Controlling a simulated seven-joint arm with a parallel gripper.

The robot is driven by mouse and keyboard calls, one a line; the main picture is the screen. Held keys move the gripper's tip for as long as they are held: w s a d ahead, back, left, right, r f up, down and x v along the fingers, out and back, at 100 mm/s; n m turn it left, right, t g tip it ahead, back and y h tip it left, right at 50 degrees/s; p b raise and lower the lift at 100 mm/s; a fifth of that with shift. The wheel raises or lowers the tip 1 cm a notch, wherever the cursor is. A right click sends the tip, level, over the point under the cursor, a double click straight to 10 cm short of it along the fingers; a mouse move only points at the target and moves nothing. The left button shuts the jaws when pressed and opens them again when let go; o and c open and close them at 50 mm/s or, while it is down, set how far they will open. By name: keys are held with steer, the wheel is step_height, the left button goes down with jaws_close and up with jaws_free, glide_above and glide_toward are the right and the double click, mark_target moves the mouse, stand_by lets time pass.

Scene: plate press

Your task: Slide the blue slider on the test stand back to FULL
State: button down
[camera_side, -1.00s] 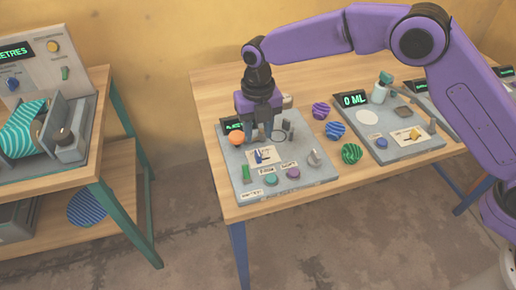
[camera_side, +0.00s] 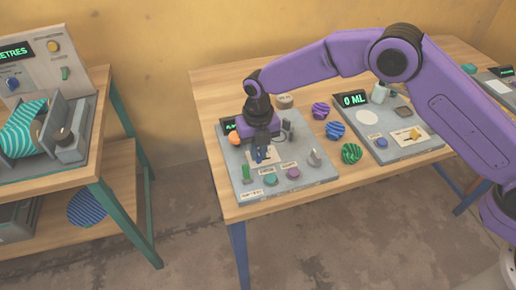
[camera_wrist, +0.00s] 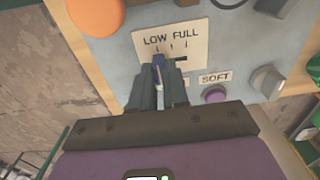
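The test stand (camera_side: 318,184) is a grey panel on the wooden table. In the wrist view its white label (camera_wrist: 197,38) reads LOW and FULL above a dark slot. The blue slider (camera_wrist: 158,61) sits at the LOW end, left of the FULL mark. My gripper (camera_wrist: 160,75) points down at the slider, with one finger on each side and only a narrow gap between them. I cannot tell whether the fingers press on the slider. In the side view my gripper (camera_side: 261,155) hides most of the slider.
An orange knob (camera_wrist: 96,14) is left of the label. A purple SOFT button (camera_wrist: 215,95) and a grey switch (camera_wrist: 268,80) are to the right. A green switch (camera_side: 246,174) and a teal button (camera_side: 270,179) are near the stand's front. Striped balls (camera_side: 335,130) lie beyond the stand's right edge.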

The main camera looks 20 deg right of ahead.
steer(key=shift+d, duration=1.95)
steer(key=c, duration=1.1)
jaws_free()
steer(key=shift+d, duration=0.1)
steer(key=shift+r, duration=0.3)
step_height(320, 180, up, 17)
steer(key=shift+f, duration=0.1)
